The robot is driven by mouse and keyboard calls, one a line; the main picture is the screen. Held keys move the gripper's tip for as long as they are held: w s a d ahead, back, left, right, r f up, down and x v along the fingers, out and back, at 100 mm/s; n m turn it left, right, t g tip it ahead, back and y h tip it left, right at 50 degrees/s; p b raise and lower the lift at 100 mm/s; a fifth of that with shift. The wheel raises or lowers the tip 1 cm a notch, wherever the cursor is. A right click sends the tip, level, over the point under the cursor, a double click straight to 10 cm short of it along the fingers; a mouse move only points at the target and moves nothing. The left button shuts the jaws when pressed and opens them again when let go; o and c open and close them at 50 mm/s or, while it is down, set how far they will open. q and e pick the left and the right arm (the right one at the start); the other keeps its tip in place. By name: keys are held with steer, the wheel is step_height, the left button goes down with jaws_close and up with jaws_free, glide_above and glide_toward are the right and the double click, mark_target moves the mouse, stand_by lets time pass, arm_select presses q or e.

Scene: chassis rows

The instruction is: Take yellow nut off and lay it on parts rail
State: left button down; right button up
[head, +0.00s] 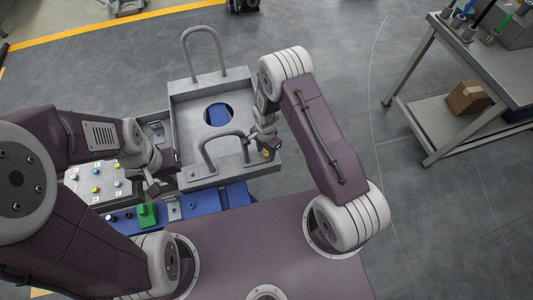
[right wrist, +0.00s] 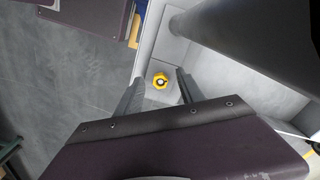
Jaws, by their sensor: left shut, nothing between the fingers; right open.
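The yellow nut (right wrist: 160,81) sits on a pale corner plate of the grey chassis tray, with a light centre showing through its hole. It also shows small in the head view (head: 266,154), at the tray's front right corner. My right gripper (right wrist: 160,77) is open, with its fingers on either side of the nut in the picture and no visible contact. In the head view my right gripper (head: 262,143) points down over that corner. My left gripper (head: 160,183) is shut and empty by the tray's front left. A blue rail (head: 235,194) along the tray's front may be the parts rail.
The grey tray (head: 182,98) has two upright loop handles (head: 204,50), one close beside my right gripper. A green block (head: 147,214) stands on the blue strip. A panel with coloured knobs (head: 85,188) lies left. A steel table (head: 480,60) stands far right.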

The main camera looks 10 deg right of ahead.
mark_target(266, 156)
jaws_close()
steer(key=shift+r, duration=0.1)
steer(key=shift+r, duration=0.25)
steer(key=r, duration=0.4)
steer(key=shift+s, duration=0.25)
steer(key=s+d+r, duration=0.3)
steer(key=s+r, duration=0.3)
steer(key=s, duration=0.4)
steer(key=shift+s+r, duration=0.2)
steer(key=shift+s, duration=0.2)
steer(key=shift+d, duration=0.1)
